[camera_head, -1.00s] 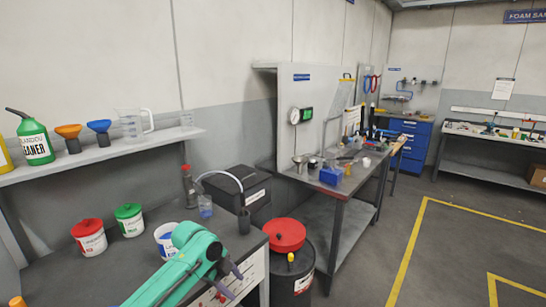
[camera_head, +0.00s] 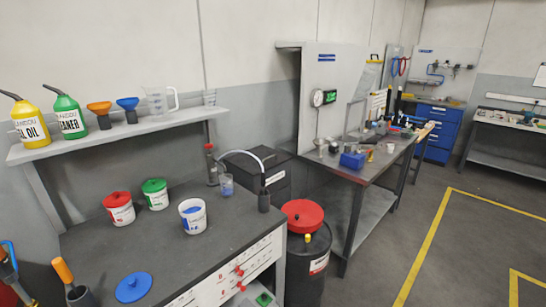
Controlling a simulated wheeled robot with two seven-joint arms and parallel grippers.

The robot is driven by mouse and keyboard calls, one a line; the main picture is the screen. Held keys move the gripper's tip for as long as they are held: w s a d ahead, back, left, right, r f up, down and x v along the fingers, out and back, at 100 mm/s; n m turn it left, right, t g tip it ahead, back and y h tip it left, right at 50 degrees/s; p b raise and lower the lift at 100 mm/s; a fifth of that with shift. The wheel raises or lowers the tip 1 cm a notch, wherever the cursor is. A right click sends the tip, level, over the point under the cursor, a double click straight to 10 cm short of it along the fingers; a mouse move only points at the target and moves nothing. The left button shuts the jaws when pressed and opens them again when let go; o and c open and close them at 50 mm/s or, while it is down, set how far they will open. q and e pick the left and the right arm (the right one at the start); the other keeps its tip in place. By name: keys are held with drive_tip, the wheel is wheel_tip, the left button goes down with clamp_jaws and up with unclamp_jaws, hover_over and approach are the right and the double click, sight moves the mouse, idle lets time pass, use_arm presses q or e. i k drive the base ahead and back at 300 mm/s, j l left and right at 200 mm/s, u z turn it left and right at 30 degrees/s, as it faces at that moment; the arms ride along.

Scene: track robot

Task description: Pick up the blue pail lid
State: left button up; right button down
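The blue pail lid (camera_head: 133,287) lies flat on the dark grey bench top (camera_head: 215,252), near its front edge at the lower left of the view. It is a round disc with a small raised knob and is fully visible. A white pail (camera_head: 192,216) with a blue label stands without a lid on the same bench, behind and to the right of the blue lid. Neither of my grippers is in view.
A red-lidded pail (camera_head: 119,208) and a green-lidded pail (camera_head: 155,193) stand behind the lid. An orange-handled tool (camera_head: 64,271) stands in a dark holder to its left. The bench between the lid and the white pail is clear. A red-topped drum (camera_head: 303,214) stands right of the bench.

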sight(134, 288)
drive_tip(key=u, duration=1.4)
drive_tip(key=i+l+u, duration=0.15)
drive_tip(key=l+u, duration=0.2)
drive_tip(key=l, duration=0.45)
drive_tip(key=i+l+u, duration=0.1)
drive_tip(key=l+u, duration=0.25)
drive_tip(key=l, duration=0.45)
